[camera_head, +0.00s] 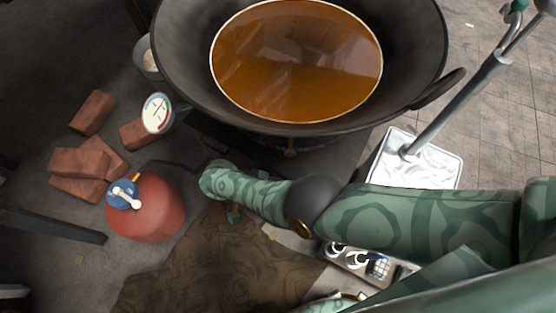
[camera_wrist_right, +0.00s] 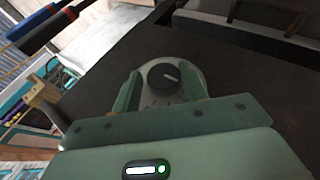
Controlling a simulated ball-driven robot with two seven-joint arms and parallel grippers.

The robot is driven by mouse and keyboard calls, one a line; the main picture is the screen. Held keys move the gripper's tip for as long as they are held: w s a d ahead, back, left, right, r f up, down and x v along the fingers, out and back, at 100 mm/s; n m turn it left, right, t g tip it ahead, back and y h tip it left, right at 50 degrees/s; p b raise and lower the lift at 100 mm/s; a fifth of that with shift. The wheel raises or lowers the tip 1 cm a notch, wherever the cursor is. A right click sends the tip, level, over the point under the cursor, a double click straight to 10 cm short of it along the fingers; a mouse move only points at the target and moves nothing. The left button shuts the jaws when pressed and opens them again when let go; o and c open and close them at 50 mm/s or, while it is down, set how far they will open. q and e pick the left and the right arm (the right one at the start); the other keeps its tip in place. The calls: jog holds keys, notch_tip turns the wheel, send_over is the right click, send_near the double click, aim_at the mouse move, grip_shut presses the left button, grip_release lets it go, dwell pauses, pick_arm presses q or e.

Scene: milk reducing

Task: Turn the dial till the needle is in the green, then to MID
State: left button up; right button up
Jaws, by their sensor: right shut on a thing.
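The dial (camera_wrist_right: 163,76) is a round black knob with a pale pointer line, on a light round plate with small marks, seen in the right wrist view. The pointer line runs toward the right of that picture; the plate's markings are too small to read. My right gripper (camera_wrist_right: 161,82) has a finger on each side of the dial and is shut on it. In the head view my right gripper (camera_head: 214,180) is below the wok, its fingertips and the dial hidden. The gauge (camera_head: 157,113) has a white face with green and red on its rim; its needle reading is unclear. My left gripper is not in view.
A large black wok (camera_head: 420,60) holds amber liquid (camera_head: 295,60). A red gas bottle (camera_head: 150,212) with a blue top stands left of my right gripper. Several bricks (camera_head: 80,162) lie further left.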

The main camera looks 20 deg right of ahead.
jog(key=o, duration=0.9)
jog(key=shift+s+d+r, duration=0.15)
jog(key=shift+s+d, duration=0.05)
jog(key=shift+s, duration=0.05)
jog(key=shift+c, duration=0.2)
jog(key=shift+w, duration=0.1)
jog(key=shift+w+a, duration=0.1)
jog(key=shift+a, duration=0.05)
jog(key=v, duration=1.6)
jog(key=shift+s+r, duration=0.25)
jog(key=shift+r, duration=0.05)
